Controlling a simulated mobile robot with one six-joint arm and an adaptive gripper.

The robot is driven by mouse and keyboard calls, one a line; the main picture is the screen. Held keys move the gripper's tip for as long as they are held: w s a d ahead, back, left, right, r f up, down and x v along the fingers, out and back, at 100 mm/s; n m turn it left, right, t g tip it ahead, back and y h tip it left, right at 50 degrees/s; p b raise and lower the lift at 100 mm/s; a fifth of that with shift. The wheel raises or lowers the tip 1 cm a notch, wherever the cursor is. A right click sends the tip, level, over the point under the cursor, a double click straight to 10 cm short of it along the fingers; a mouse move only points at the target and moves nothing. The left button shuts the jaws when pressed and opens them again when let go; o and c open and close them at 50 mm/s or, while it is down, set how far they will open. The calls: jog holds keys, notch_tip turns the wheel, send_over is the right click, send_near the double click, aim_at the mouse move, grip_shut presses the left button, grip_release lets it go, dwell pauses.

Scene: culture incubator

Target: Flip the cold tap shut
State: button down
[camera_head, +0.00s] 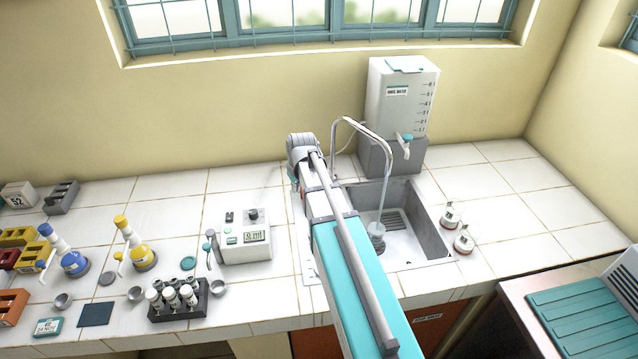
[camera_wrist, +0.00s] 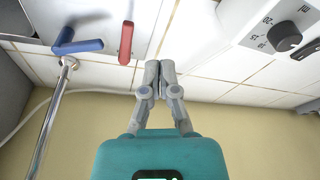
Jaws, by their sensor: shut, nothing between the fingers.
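The blue-handled cold tap (camera_wrist: 78,46) shows in the wrist view, its bar lying crosswise at the foot of the chrome spout (camera_wrist: 48,122). A red-handled tap (camera_wrist: 126,43) stands between it and my gripper. My gripper (camera_wrist: 160,68) is shut and empty, its fingertips together to the right of the red handle and apart from the blue one. In the head view the spout (camera_head: 369,129) arches over the sink (camera_head: 432,222), and a pale strip like running water drops from its end.
A white water tank (camera_head: 402,95) with its own small tap stands behind the sink. A white box with a dial (camera_head: 246,236) is left of my arm; its dial (camera_wrist: 288,43) shows in the wrist view. Two small white bottles (camera_head: 463,240) stand right of the sink.

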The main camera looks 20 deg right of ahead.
jog(key=w+d+t, duration=0.1)
jog(key=w+d, duration=0.7)
jog(key=d, duration=0.2)
jog(key=shift+d+r, duration=0.3)
jog(key=shift+d, duration=0.1)
jog(key=shift+f, duration=0.1)
jog(key=b+x, duration=0.9)
jog(key=x, duration=0.1)
jog(key=shift+f+b, duration=0.1)
jog(key=shift+b, duration=0.3)
jog(key=shift+s+d+r, duration=0.1)
jog(key=shift+s+r, duration=0.05)
jog(key=shift+s, duration=0.8)
jog(key=shift+s+d+r, duration=0.1)
jog(key=shift+s, duration=0.9)
